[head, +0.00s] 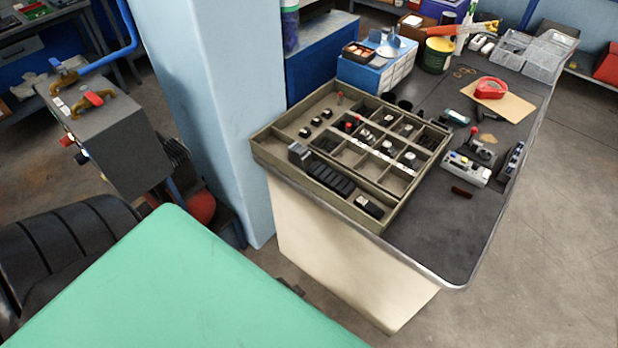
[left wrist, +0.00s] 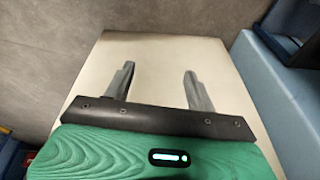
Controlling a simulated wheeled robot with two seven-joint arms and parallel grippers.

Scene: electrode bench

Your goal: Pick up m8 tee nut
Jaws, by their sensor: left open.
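A compartmented tray (head: 318,188) sits on the dark bench top in the head view. Its compartments hold several small dark and metallic parts. They are too small for me to tell which is the m8 tee nut. My left gripper (left wrist: 158,68) shows in the left wrist view with its two fingers apart and nothing between them. It is in front of a pale panel (left wrist: 165,50), with no tray or small part in that view. Neither gripper shows in the head view.
A pale blue column (head: 225,100) stands left of the tray. The bench top (head: 430,240) is bare near its front corner. A red tape measure (head: 490,88), a blue drawer box (head: 375,72) and a green tin (head: 437,55) stand farther back.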

